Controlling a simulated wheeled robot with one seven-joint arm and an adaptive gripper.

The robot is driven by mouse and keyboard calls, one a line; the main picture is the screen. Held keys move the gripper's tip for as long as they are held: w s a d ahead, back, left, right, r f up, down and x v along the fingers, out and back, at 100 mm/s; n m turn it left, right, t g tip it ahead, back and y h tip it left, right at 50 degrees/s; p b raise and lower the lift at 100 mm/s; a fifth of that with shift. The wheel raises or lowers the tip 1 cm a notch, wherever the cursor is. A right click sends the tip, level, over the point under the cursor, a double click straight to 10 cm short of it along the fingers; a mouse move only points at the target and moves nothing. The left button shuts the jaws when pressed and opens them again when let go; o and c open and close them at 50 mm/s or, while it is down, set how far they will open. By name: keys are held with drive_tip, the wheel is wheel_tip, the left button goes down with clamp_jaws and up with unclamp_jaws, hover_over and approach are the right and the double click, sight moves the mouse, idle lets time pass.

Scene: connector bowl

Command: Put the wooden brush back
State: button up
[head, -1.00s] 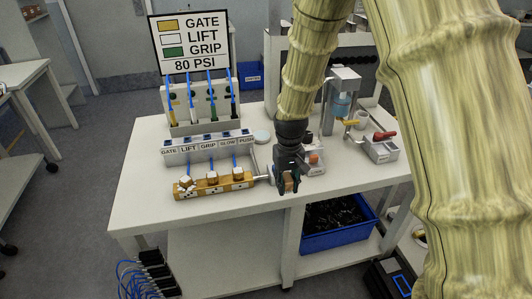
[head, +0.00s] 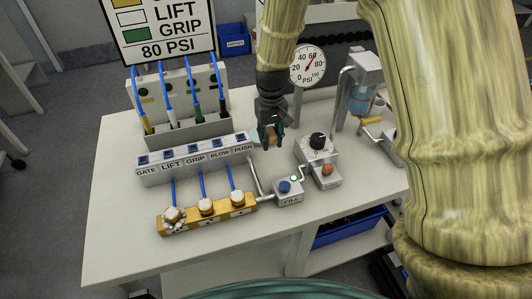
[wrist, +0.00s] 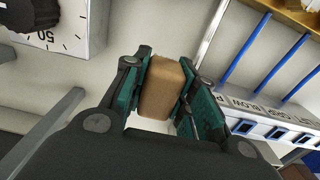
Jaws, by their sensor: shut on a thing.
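The wooden brush shows as a plain brown block (head: 271,141) between the fingers of my gripper (head: 270,132). In the wrist view the brown block (wrist: 163,88) sits between the two green-padded fingers (wrist: 160,92), which are shut on it. Its bristles cannot be made out. In the head view my gripper hangs over the white table, just right of the strip's PUSH end and left of the dial gauge. The block appears to be held above the tabletop; how high is hard to tell.
A labelled grey strip (head: 195,157) and a yellow manifold (head: 208,211) with blue tubes lie to the left. The pressure gauge (head: 307,65), a black-knobbed regulator (head: 318,146) and a blue-buttoned FILL box (head: 288,190) stand right. The white table (head: 325,225) has clear room in front.

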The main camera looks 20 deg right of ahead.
sight(270, 165)
drive_tip(key=shift+s+f, duration=0.2)
drive_tip(key=shift+f, duration=0.2)
drive_tip(key=shift+s+f+p, duration=0.45)
drive_tip(key=shift+f+p, duration=0.1)
drive_tip(key=shift+f, duration=0.3)
drive_tip(key=f, duration=0.1)
drive_tip(key=w+f, duration=0.1)
drive_tip(key=f, duration=0.1)
drive_tip(key=shift+w, duration=0.15)
drive_tip(key=shift+s+f+p, duration=0.1)
drive_tip(key=shift+s+p, duration=0.25)
drive_tip(key=shift+f+p, duration=0.5)
drive_tip(key=shift+f, duration=1.3)
drive_tip(key=shift+w+f, duration=0.1)
drive_tip(key=shift+f, duration=0.05)
drive_tip(key=o, duration=1)
